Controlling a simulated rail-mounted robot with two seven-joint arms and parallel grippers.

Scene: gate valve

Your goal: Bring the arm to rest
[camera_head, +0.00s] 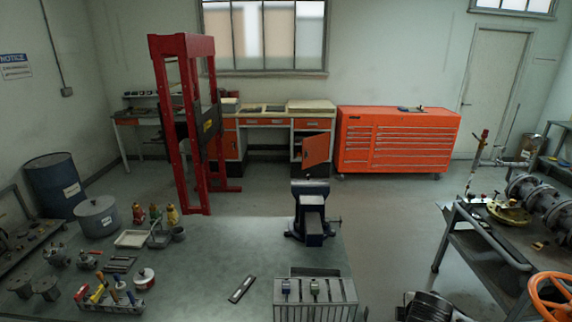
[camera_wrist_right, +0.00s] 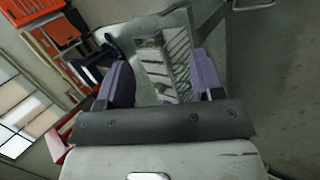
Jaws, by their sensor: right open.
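My right gripper (camera_wrist_right: 161,84) shows in the right wrist view with its two purple-grey fingers spread apart. Nothing is held between them. The grey slotted rack (camera_wrist_right: 165,62) shows beyond and between the fingers, apparently at some distance. Neither gripper shows in the head view, and my left gripper is in neither view. An orange handwheel (camera_head: 550,296) is at the lower right of the head view, partly cut off by the edge.
A grey workbench (camera_head: 215,262) carries a dark vise (camera_head: 311,215), the slotted rack (camera_head: 315,297), tools and pots. A dark cart (camera_head: 485,255) with pipe parts stands at right. Red press frame (camera_head: 187,120) and orange tool chest (camera_head: 397,140) stand behind. Floor between bench and cart is mostly clear.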

